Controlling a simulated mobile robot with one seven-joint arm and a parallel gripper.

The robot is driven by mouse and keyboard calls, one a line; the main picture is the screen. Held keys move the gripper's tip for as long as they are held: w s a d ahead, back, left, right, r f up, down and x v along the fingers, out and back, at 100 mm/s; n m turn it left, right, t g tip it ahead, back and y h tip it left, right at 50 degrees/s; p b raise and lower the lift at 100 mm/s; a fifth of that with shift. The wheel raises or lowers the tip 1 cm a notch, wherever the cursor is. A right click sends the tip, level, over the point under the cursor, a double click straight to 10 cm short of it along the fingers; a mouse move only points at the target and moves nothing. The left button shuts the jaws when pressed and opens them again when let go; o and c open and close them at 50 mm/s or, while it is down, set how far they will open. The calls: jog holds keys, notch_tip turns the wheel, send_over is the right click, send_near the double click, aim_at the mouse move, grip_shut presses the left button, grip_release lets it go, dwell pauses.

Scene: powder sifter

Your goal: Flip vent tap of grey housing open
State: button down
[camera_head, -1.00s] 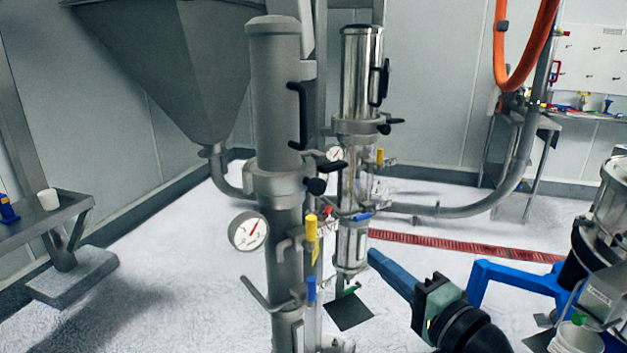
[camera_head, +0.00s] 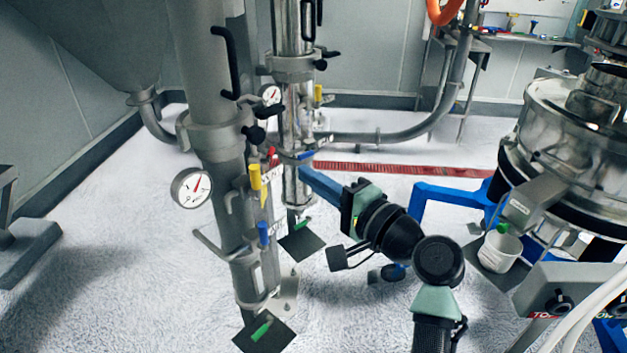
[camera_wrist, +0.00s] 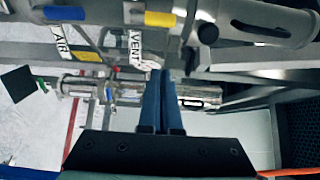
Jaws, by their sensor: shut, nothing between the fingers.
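The grey housing (camera_head: 210,90) is a tall matt column left of centre in the head view; it also crosses the top of the wrist view (camera_wrist: 250,22). Its tap with a yellow handle (camera_head: 255,176) stands above a tap with a blue handle (camera_head: 263,233). In the wrist view the yellow handle (camera_wrist: 160,19) is by a VENT label (camera_wrist: 136,45), and the blue handle (camera_wrist: 64,13) is by an AIR label (camera_wrist: 62,40). My gripper (camera_head: 306,173) has its blue fingers together and empty, right of the yellow handle and apart from it. The fingertips (camera_wrist: 160,74) point toward the housing.
A polished steel housing (camera_head: 293,110) with its own yellow handle (camera_head: 318,93) and blue handle (camera_head: 305,155) stands close behind. A gauge (camera_head: 192,188) juts left from the grey housing.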

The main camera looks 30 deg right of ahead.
aim_at(258, 186)
jog(key=w+a+p, duration=0.1)
jog(key=w+a, duration=0.3)
jog(key=shift+a+p, duration=0.3)
jog(key=shift+a, duration=0.1)
jog(key=shift+a+n+b, duration=0.45)
jog(key=shift+n+b, duration=0.65)
jog(key=shift+b, duration=0.25)
jog(key=n+b, duration=0.2)
jog(key=a+n+b, duration=0.1)
jog(key=n+b, duration=0.1)
jog(key=b, duration=0.1)
jog(key=s+a+n+y+b, duration=0.1)
jog(key=n+b, duration=0.1)
jog(key=b, duration=0.1)
jog(key=shift+a+f+t, duration=0.2)
jog(key=shift+f+t, duration=0.05)
jog(key=shift+t, duration=0.15)
jog(key=a+n+b, duration=0.1)
jog(key=n+b, duration=0.2)
jog(key=b, duration=0.1)
jog(key=a+f+n+y+b, duration=0.1)
jog(key=n+b, duration=0.2)
jog(key=n, duration=0.1)
jog(key=s+a+f+n+b, duration=0.1)
jog(key=n+b, duration=0.2)
jog(key=b, duration=0.1)
jog(key=shift+y+b, duration=0.3)
jog(key=shift+y, duration=0.1)
jog(key=shift+s+f, duration=0.1)
